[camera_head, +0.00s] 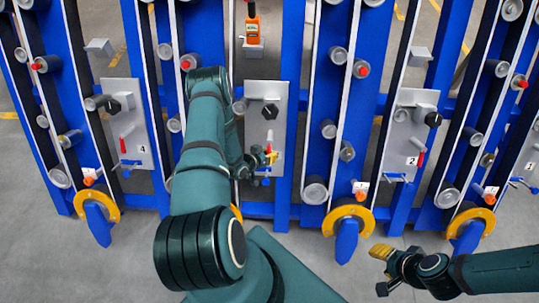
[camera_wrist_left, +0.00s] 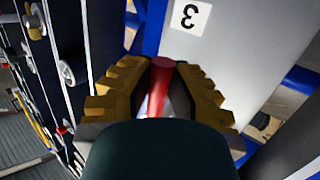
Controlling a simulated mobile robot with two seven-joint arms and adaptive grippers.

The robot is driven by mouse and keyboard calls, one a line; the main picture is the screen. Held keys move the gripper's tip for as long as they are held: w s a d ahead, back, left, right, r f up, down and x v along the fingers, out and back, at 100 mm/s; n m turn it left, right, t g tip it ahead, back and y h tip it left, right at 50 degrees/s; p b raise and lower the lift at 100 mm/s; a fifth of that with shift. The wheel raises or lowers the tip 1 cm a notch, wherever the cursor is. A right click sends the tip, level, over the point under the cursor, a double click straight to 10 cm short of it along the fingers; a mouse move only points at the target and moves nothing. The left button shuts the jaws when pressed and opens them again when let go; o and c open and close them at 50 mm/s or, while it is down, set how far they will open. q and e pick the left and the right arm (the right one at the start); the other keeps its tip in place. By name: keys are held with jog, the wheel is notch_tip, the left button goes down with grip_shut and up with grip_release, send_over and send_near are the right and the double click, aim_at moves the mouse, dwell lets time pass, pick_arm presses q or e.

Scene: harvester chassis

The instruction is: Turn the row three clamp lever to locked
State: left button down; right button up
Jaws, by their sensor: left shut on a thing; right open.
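The row three clamp lever is a red handle (camera_wrist_left: 160,82) between the ribbed yellow fingers of my left gripper (camera_wrist_left: 158,90) in the left wrist view. The number 3 label (camera_wrist_left: 188,15) shows upside down on the grey plate above it. In the head view my left gripper (camera_head: 264,159) is at the lower part of the grey middle plate (camera_head: 256,95), shut on the lever, which is mostly hidden there. My own arm covers the area left of this plate. My right gripper (camera_head: 381,265) is open and empty at the lower right, away from the frame.
Blue uprights (camera_head: 375,60) with belts and rollers stand in a row. Similar plates with red levers stand at left (camera_head: 130,110) and right (camera_head: 410,110), the right one labelled 2. Yellow rings with blue tips (camera_head: 347,222) project low in front. Grey floor is clear at lower left.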

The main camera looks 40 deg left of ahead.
pick_arm(q)
jog(key=shift+s, duration=0.1)
jog(key=c, duration=0.9)
grip_release()
jog(key=v, duration=1.2)
